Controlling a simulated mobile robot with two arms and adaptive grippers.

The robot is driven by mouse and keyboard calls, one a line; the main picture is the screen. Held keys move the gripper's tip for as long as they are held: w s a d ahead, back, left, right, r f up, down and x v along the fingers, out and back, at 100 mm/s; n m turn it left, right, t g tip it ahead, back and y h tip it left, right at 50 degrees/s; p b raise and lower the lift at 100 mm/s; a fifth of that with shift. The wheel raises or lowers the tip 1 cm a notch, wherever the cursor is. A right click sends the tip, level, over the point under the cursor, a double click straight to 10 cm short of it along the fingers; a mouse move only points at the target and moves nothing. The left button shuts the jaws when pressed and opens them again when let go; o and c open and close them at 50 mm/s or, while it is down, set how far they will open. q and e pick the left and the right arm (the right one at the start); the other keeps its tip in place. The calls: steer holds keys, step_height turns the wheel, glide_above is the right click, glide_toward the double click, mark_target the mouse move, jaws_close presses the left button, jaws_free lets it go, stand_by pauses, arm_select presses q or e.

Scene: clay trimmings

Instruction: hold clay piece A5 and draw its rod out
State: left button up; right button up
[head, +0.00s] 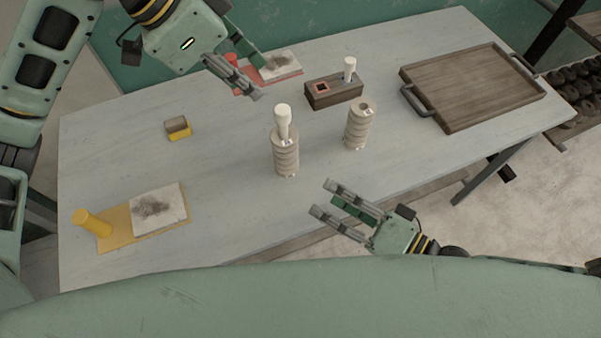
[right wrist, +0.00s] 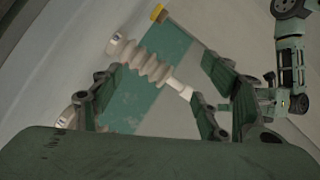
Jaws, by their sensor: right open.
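A ribbed beige clay piece (head: 286,158) stands upright mid-table with a white rod (head: 283,120) protruding from its top. A similar piece (head: 358,130) stands to its right, with a dark opening on top and no rod. Their small labels are too small to read. My right gripper (head: 320,196) is open and empty at the near edge, apart from both pieces. In the right wrist view the rodded piece (right wrist: 145,62) appears beyond its spread fingers. My left gripper (head: 259,82) looks open and empty, above the table's far side, away from the pieces.
A dark block (head: 320,98) with a red-edged socket holds another white rod (head: 350,68). A wooden tray (head: 470,85) lies at right. A yellow board with a cloth (head: 115,235) and a sponge (head: 178,129) lie left; a red board (head: 283,76) lies behind. The near middle is clear.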

mark_target(291, 159)
steer(key=w+a+m+t+h, duration=0.1)
steer(key=w+a+m, duration=0.1)
steer(key=m, duration=0.5)
steer(key=w+a+m+t+h, duration=0.2)
steer(key=m, duration=0.6)
steer(key=w+a+f+m+t+h, duration=0.1)
steer(key=w+a+m+t, duration=0.1)
steer(key=m, duration=0.6)
steer(key=shift+w+a, duration=0.1)
steer(key=shift+w, duration=0.2)
steer(key=m, duration=0.1)
steer(key=m+h, duration=0.1)
steer(key=m, duration=0.1)
steer(key=w+f+m, duration=0.1)
steer(key=m, duration=0.1)
steer(key=shift+a+t+h, duration=0.15)
steer(key=shift+t+h, duration=0.15)
steer(key=shift+h, duration=0.1)
steer(key=shift+w+a+f+m, duration=0.1)
steer(key=shift+w+a+m, duration=0.05)
steer(key=shift+w+m, duration=0.4)
steer(key=x, duration=0.6)
steer(key=shift+w+a, duration=0.15)
steer(key=shift+w, duration=0.2)
